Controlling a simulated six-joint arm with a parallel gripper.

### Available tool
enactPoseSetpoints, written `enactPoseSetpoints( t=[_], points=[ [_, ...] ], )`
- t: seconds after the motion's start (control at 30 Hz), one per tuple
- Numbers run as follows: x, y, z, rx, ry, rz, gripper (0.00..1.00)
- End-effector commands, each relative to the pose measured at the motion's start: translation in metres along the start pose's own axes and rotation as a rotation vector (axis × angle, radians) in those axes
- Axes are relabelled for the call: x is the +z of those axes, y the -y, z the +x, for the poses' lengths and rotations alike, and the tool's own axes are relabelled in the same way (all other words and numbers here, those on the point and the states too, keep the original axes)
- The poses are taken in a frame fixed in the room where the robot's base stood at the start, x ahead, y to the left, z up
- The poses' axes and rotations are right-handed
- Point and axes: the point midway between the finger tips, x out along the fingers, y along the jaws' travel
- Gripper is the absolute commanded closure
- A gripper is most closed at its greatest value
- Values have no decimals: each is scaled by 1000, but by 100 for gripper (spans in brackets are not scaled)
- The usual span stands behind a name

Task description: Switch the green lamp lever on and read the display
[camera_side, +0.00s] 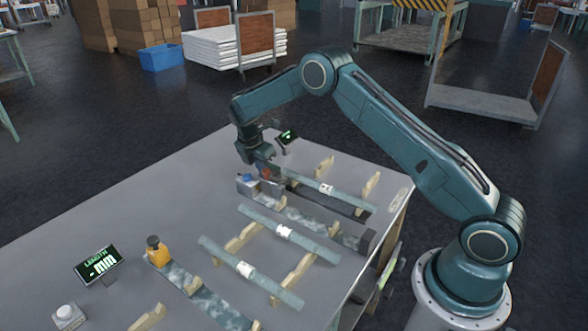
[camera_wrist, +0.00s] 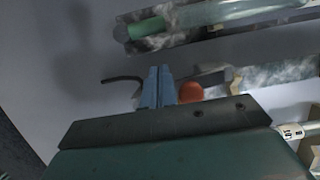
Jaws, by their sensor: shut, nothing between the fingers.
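My gripper (camera_side: 265,167) is low over the far left part of the table; its blue fingers (camera_wrist: 158,88) are together and empty in the wrist view. A round orange-red knob (camera_wrist: 190,92) is just right of the fingertips there; I cannot tell if they touch. In the side view, a small grey box with a blue top (camera_side: 246,184) stands beside the gripper. A small dark display (camera_side: 288,137) with a green mark stands behind it, too small to read. A larger display (camera_side: 98,263) at the left reads "LENGTH" and "- mm". I cannot make out a green lever.
Several glass tubes (camera_side: 290,233) rest on wooden supports across the table (camera_side: 150,205). A yellow block with a dark knob (camera_side: 157,251) and a pale button box (camera_side: 68,315) stand near the front left. The table's left middle is clear.

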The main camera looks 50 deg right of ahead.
Motion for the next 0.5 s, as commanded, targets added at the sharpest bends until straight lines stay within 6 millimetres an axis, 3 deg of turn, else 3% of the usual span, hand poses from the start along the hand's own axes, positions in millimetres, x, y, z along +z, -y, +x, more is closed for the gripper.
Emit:
enactPoseSetpoints(
  t=[0.2,0.5],
  points=[
    [22,0,10,1,0,4,100],
    [29,0,13,2,0,1,100]
  ],
)
